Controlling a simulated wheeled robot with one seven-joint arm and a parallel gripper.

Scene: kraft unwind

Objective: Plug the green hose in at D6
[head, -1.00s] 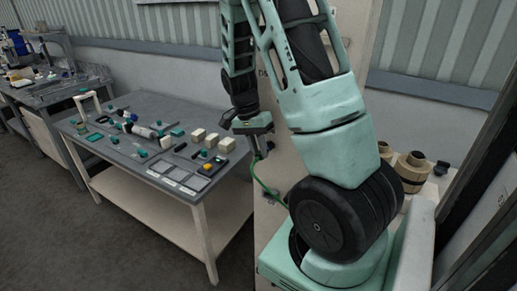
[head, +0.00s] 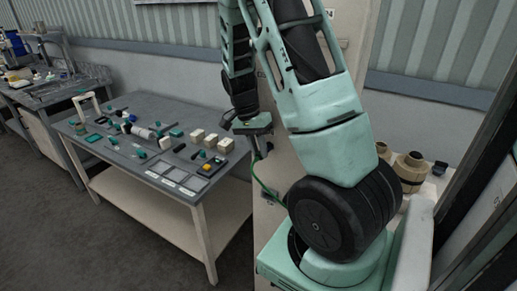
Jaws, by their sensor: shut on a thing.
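My gripper (head: 255,148) hangs at the middle of the head view, in front of a pale upright panel (head: 269,222). It is shut on the end of the green hose (head: 262,187), a grey fitting just under the gripper. The hose curves down and right from there and passes behind my arm. A dark fitting shows low on the panel beside the hose. My arm hides much of the panel. Only parts of its labels show, and I cannot make out D6.
A grey-topped table (head: 117,158) at the left holds several small blocks, tools and labelled trays. A second bench (head: 41,91) stands farther left. Tan spools (head: 409,170) stand on a pale surface at the right. Open floor lies in front of the table.

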